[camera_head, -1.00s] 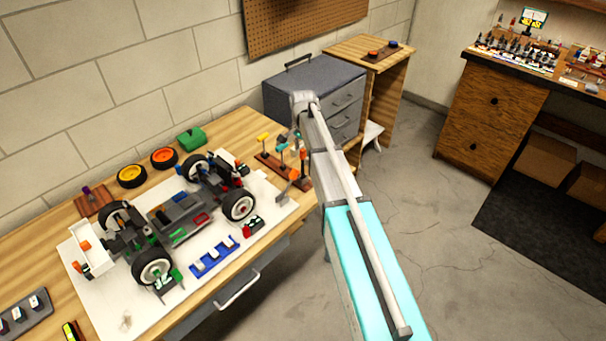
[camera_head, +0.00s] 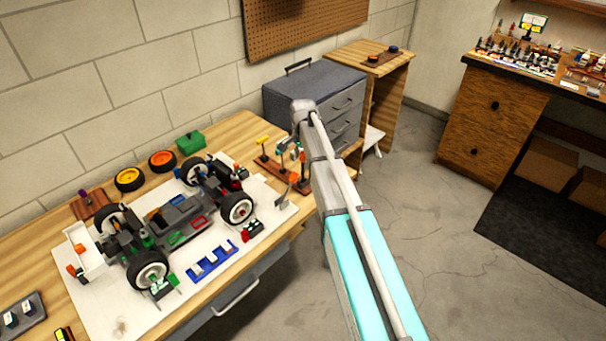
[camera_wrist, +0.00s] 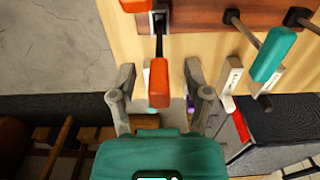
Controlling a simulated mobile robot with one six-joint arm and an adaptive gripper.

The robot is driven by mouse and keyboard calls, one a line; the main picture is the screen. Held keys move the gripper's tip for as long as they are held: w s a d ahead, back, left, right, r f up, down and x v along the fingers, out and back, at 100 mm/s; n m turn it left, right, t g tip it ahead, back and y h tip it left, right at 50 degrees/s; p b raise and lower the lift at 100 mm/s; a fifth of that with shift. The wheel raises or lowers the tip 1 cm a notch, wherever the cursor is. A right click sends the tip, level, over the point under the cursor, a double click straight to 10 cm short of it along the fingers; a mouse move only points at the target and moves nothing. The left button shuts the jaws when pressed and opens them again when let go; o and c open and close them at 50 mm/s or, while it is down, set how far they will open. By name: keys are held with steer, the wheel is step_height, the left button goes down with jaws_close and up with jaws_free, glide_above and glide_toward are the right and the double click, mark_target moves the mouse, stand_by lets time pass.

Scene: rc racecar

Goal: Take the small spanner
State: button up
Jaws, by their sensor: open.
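The wooden tool rack (camera_head: 271,166) stands at the right end of the workbench, with yellow, teal and orange handled tools. In the wrist view, an orange-handled tool (camera_wrist: 158,84) with a dark shaft points out from the rack (camera_wrist: 205,14). My gripper (camera_wrist: 160,72) is open, with one finger on each side of the orange handle and visible gaps to both. A teal-handled tool (camera_wrist: 273,54) is to the right. Two pale labelled pieces (camera_wrist: 231,80) are right of the fingers. I cannot tell which item is the small spanner. In the head view my arm partly hides the rack.
A model car (camera_head: 180,220) sits on a white mat (camera_head: 115,316) left of the rack. A grey drawer cabinet (camera_head: 330,85) stands behind my arm. A blue holder (camera_head: 212,262) lies near the bench front. Open floor is on the right.

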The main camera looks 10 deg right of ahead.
jaws_close()
steer(key=shift+r, duration=0.15)
stand_by(0.4)
step_height(320, 180, up, 3)
steer(key=p, duration=0.3)
steer(key=s+r+p, duration=0.9)
steer(key=s+p, duration=0.1)
steer(key=s, duration=0.4)
steer(key=shift+r, duration=0.35)
steer(key=shift+a, duration=0.1)
